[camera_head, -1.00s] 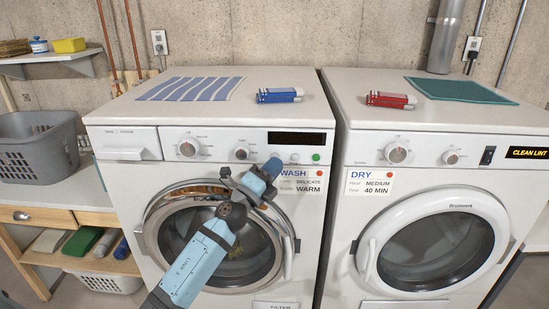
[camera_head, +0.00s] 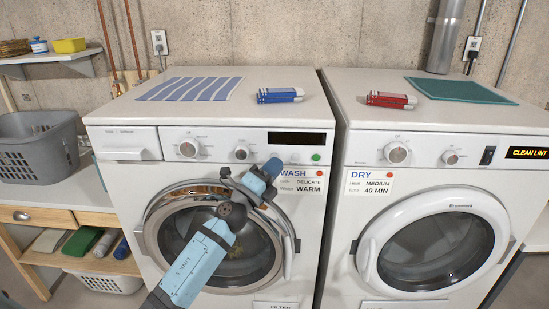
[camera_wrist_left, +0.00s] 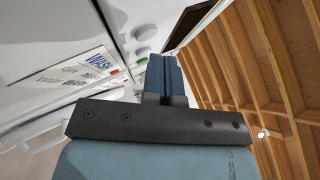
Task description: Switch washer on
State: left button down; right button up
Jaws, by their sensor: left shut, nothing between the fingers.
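The white washer (camera_head: 110,215) stands on the left with its round door closed and a blank dark display (camera_head: 297,139). Its panel has two dials, a white button (camera_head: 295,157) and a green button (camera_head: 316,157). A WASH label (camera_head: 309,180) reads delicate and warm. My left gripper (camera_head: 273,166) is in front of the panel, just left of the WASH label, its blue fingers together and empty. In the left wrist view the blue fingers (camera_wrist_left: 163,78) point up beside the panel, near the green button (camera_wrist_left: 141,61). Whether they touch the panel cannot be told. My right gripper is out of view.
A white dryer (camera_head: 340,225) stands close on the right with a CLEAN LINT display (camera_head: 527,153). A striped cloth (camera_head: 190,89) and a blue item (camera_head: 278,95) lie on the washer. A grey basket (camera_head: 38,150) sits on the bench at left.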

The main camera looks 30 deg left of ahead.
pick_arm(q)
jog(key=shift+w, duration=0.1)
dwell(0.3)
jog(key=shift+w+a, duration=0.25)
jog(key=shift+w, duration=0.05)
jog(key=shift+w, duration=0.1)
dwell(0.4)
jog(key=shift+s+d, duration=0.25)
jog(key=shift+s, duration=0.25)
jog(key=s+d+p, duration=0.1)
jog(key=s+d, duration=0.2)
jog(key=s, duration=0.2)
dwell(0.6)
